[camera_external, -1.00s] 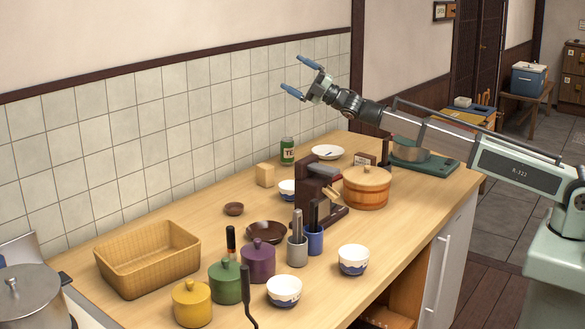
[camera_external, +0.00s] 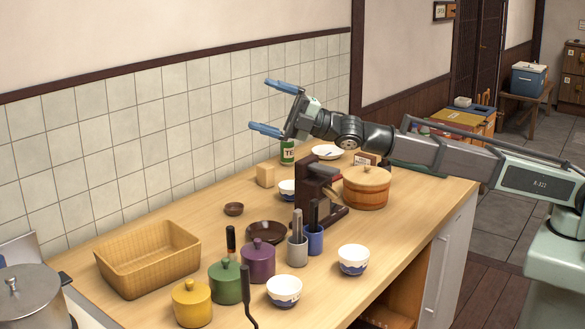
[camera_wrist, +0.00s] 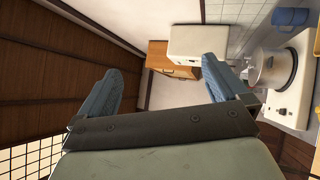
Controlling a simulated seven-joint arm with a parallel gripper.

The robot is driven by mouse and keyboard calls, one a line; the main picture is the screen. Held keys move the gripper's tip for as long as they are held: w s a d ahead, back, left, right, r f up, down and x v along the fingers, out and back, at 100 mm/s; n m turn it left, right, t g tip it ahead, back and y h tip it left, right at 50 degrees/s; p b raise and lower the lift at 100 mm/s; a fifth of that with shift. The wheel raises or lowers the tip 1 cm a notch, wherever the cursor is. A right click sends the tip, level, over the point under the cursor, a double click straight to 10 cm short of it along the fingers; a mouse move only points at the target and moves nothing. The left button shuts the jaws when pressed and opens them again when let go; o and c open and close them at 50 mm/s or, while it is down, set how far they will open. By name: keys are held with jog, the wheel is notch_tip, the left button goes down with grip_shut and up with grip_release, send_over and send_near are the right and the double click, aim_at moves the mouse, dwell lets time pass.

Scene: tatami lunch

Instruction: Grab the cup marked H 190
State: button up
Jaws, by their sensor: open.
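No marking H 190 is readable in either view. White-and-blue bowl-like cups stand at the front right (camera_external: 353,260), the front (camera_external: 284,291) and partly hidden behind the dark brown machine (camera_external: 287,189). My gripper (camera_external: 262,105) is open and empty, high above the back of the counter near the tiled wall. In the wrist view its blue fingers (camera_wrist: 163,75) are apart with nothing between them, and none of these cups shows.
The dark brown machine (camera_external: 318,185) stands mid-counter beside a wooden tub (camera_external: 366,188). Yellow (camera_external: 192,305), green (camera_external: 226,284) and purple (camera_external: 258,262) lidded pots crowd the front, near a woven basket (camera_external: 148,262). A green can (camera_external: 287,153) is at the back.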

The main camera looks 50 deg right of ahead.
jog(key=s+a+m+h, duration=0.1)
jog(key=s+a, duration=0.1)
jog(key=m+g+h, duration=1.3)
jog(key=g+h, duration=0.1)
send_over(354, 255)
jog(key=s, duration=0.2)
notch_tip(354, 255, down, 23)
jog(key=f, duration=0.2)
jog(key=a+f, duration=0.1)
jog(key=f, duration=0.2)
jog(key=a+f, duration=0.1)
jog(key=f, duration=0.2)
jog(key=shift+w, duration=0.4)
jog(key=shift+s+a+f, duration=0.1)
jog(key=shift+a+f, duration=0.1)
jog(key=shift+f, duration=1.15)
jog(key=shift+s+a+f, duration=0.1)
jog(key=shift+a+f, duration=0.1)
jog(key=shift+f, duration=1.1)
